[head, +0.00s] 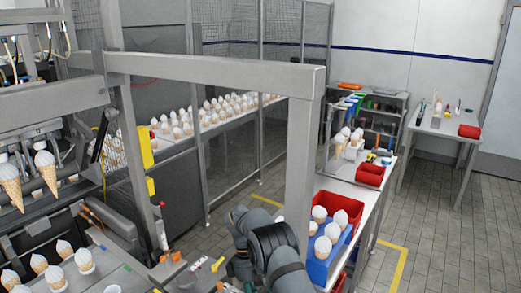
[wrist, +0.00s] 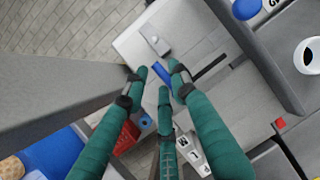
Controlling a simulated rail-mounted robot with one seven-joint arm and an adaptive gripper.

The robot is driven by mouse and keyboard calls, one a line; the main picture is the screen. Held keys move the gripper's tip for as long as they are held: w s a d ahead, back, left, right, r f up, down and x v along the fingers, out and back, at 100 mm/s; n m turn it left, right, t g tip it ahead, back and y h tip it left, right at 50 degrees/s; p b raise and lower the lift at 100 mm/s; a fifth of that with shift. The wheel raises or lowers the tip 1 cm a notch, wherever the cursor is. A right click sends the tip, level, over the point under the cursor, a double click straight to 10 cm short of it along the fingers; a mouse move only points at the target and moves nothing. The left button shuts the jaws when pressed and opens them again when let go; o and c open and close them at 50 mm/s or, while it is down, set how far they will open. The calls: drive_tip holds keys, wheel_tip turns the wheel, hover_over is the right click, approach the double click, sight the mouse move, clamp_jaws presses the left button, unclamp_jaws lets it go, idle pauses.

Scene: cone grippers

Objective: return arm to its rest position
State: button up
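My arm (head: 270,245) shows in the head view at the bottom centre, bent between the left-hand machine bench and the right-hand table. Its gripper is mostly cut off or hidden there. In the wrist view my gripper (wrist: 160,78) has three green fingers with dark joints. The fingertips are apart, over a light grey surface. A small blue strip (wrist: 161,73) shows between the tips; it looks like it lies beyond them, but I cannot tell its distance. I see no cone between the fingers.
A grey post (head: 300,165) stands close beside my arm. White-topped cones stand in a blue holder (head: 318,270) next to a red bin (head: 352,209) at right. Cones hang and stand at the left machine (head: 30,225). The tiled floor (head: 440,250) at right is clear.

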wheel_tip(320, 180, up, 9)
wheel_tip(320, 180, down, 10)
drive_tip(key=shift+r, duration=0.25)
drive_tip(key=shift+w+n+h, duration=0.2)
drive_tip(key=shift+n+h, duration=0.1)
drive_tip(key=shift+n, duration=0.7)
drive_tip(key=shift+d+f, duration=0.1)
